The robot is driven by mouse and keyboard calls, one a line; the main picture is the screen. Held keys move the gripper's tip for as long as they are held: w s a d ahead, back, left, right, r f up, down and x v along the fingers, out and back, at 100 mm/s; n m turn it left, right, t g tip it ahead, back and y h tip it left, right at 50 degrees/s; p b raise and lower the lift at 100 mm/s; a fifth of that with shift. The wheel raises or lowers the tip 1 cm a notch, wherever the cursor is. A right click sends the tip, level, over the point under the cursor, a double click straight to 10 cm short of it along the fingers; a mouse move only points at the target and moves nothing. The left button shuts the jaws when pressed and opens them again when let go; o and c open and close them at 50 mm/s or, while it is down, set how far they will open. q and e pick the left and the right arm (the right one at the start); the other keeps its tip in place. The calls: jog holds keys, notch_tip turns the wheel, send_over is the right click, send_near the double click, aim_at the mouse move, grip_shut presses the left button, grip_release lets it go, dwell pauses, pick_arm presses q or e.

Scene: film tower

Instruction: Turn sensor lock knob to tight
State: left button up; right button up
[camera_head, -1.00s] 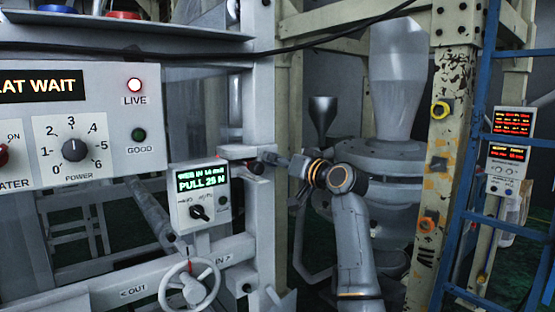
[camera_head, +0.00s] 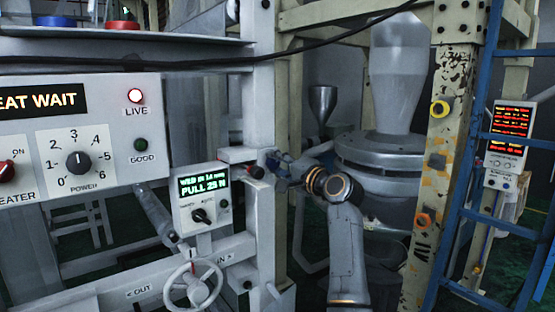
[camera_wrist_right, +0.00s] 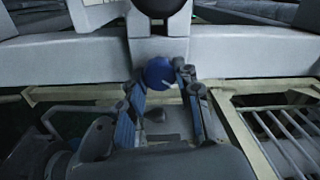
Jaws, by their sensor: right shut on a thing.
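A round blue knob (camera_wrist_right: 159,73) with a pale mark line sits on the grey metal frame in the right wrist view; I take it as the sensor lock knob. My right gripper (camera_wrist_right: 158,84) has its two blue fingers on either side of this knob and is shut on it. In the head view my right gripper (camera_head: 275,163) reaches in from the right to the grey post, and the knob is too small there to make out clearly. My left gripper is not in view.
A display box (camera_head: 202,198) reading PULL stands left of the post, above a white handwheel (camera_head: 190,283). A black round end (camera_head: 256,171) sticks out near my gripper. A large hopper (camera_head: 392,150) stands behind my arm; a blue ladder (camera_head: 465,160) is at right.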

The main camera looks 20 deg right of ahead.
jog(key=shift+m+p, duration=0.3)
jog(key=shift+m, duration=0.3)
jog(key=o, duration=1.2)
jog(key=shift+c, duration=0.2)
jog(key=shift+s+d, duration=0.1)
jog(key=v, duration=1.1)
jog(key=shift+s, duration=0.4)
jog(key=shift+d+f, duration=0.1)
jog(key=shift+d, duration=0.05)
